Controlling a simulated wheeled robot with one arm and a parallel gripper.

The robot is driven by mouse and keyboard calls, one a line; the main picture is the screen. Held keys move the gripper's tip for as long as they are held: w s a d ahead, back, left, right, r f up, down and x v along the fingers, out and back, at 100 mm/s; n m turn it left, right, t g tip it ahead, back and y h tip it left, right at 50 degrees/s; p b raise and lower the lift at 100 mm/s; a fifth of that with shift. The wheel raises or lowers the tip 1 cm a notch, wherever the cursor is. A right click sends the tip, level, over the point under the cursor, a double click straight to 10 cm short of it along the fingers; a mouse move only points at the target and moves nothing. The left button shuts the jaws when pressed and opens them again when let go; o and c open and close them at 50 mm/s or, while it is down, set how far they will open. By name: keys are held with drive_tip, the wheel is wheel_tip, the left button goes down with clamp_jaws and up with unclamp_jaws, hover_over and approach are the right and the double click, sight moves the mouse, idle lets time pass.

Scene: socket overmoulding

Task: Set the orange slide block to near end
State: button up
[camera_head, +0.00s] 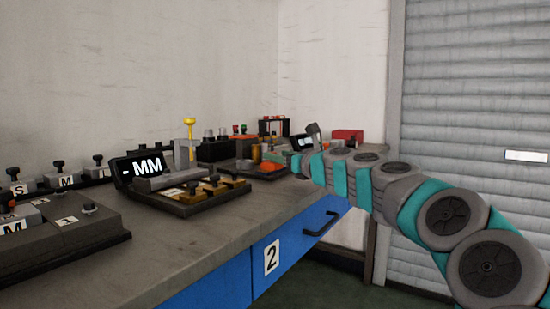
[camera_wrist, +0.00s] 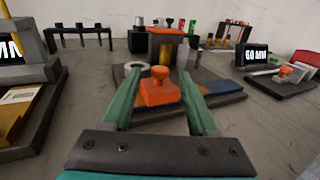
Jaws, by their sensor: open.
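The orange slide block (camera_wrist: 158,93) with its round knob sits on a dark fixture base (camera_wrist: 236,97) in the wrist view. My gripper (camera_wrist: 160,77) is open, with one green finger on each side of the block. I cannot tell whether the fingers touch it. In the head view the orange block (camera_head: 270,166) shows just left of my gripper (camera_head: 283,160), partly crowded by nearby parts. A post with an orange top (camera_wrist: 165,31) and a pale ring (camera_wrist: 137,68) stand behind the block.
A "60 MM" display (camera_wrist: 256,56) and another fixture with an orange knob (camera_wrist: 285,71) stand at the right. A black rack (camera_wrist: 80,35) is behind left. A fixture with a yellow-topped post (camera_head: 189,122) and an "MM" display (camera_head: 138,169) lies left on the bench.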

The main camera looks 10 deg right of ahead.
drive_tip(key=shift+x, duration=0.9)
drive_tip(key=shift+w+a, duration=0.1)
drive_tip(key=shift+w, duration=0.2)
clamp_jaws()
idle(0.6)
